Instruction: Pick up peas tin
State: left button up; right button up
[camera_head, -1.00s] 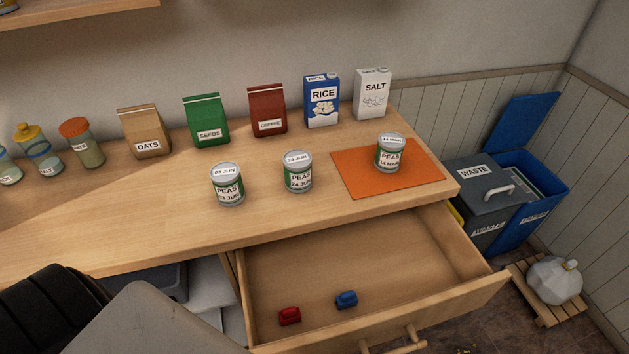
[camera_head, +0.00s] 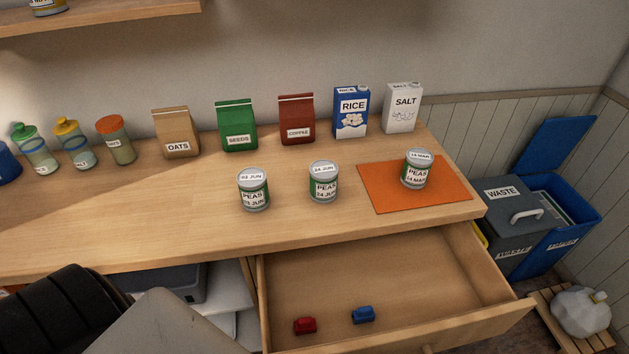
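Three peas tins with grey lids and green-and-white labels stand upright on the wooden counter. The left peas tin (camera_head: 253,190) has a June date that is hard to read exactly. The middle peas tin (camera_head: 323,182) reads 24 JUN. The right peas tin (camera_head: 416,170) reads 14 MAR and stands on an orange mat (camera_head: 395,201). Neither of my grippers shows in the head view. Dark and grey parts at the lower left look like my own arm or body.
Behind the tins stand oats (camera_head: 176,134), seeds (camera_head: 237,127), coffee (camera_head: 297,121), rice (camera_head: 351,113) and salt (camera_head: 403,108). An open drawer (camera_head: 390,275) juts out below, holding a red clip (camera_head: 305,325) and a blue clip (camera_head: 363,315). Waste bins (camera_head: 508,212) stand at right.

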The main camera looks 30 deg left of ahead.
aim_at(324, 173)
jog(key=l+u, duration=0.2)
jog(key=u, duration=0.25)
jog(key=k+l+u, duration=0.1)
jog(key=u, duration=0.35)
jog(key=k+l+u, duration=0.1)
jog(key=u, duration=0.35)
jog(key=k, duration=0.05)
